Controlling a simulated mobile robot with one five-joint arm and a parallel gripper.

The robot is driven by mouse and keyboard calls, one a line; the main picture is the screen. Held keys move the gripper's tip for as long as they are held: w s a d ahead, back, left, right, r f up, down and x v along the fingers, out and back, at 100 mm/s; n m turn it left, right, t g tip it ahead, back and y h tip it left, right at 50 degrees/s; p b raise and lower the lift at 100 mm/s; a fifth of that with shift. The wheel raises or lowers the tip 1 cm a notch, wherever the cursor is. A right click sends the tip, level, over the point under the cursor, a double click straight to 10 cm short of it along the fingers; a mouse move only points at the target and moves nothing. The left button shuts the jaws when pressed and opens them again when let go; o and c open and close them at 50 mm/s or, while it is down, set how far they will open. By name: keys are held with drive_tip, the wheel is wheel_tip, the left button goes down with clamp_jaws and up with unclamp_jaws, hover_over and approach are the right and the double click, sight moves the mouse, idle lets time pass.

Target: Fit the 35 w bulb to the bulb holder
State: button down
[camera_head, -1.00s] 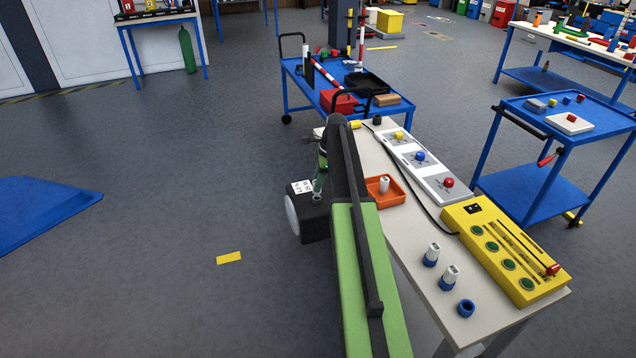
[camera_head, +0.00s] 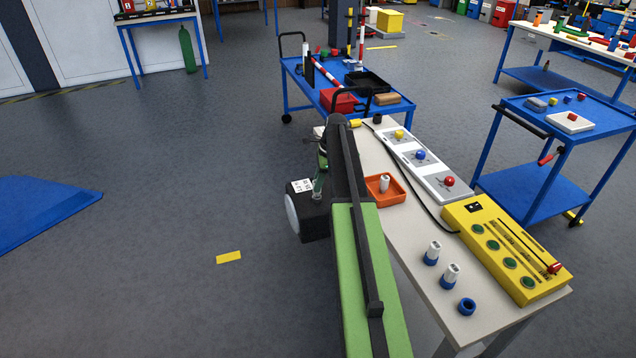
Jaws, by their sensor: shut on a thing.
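My gripper (camera_head: 318,188) points down beside the dark end of my arm, just above a black box (camera_head: 314,228) with a white label on top and a pale round face on its left side. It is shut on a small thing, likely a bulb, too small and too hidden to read. Whether it touches the box is unclear. Two white bulbs (camera_head: 432,253) (camera_head: 450,276) stand in blue bases on the bench, and a blue ring (camera_head: 466,307) beside them is empty. Another white piece (camera_head: 384,183) stands in an orange tray (camera_head: 391,196). No wattage is readable.
A yellow panel (camera_head: 510,250) with green buttons and a grey-white strip (camera_head: 420,162) with coloured knobs lie on the bench (camera_head: 420,300). My arm hides the bench's left edge. Blue trolleys (camera_head: 345,85) (camera_head: 520,195) stand behind and right.

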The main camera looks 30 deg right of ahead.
drive_tip(key=shift+b+x, duration=0.85)
drive_tip(key=shift+x, duration=0.05)
drive_tip(key=c, duration=1)
unclamp_jaws()
drive_tip(key=shift+s+d, duration=0.1)
drive_tip(key=shift+d, duration=0.05)
drive_tip(key=shift+c, duration=0.2)
drive_tip(key=p+v, duration=1.7)
drive_tip(key=shift+r, duration=0.15)
drive_tip(key=shift+d, duration=0.1)
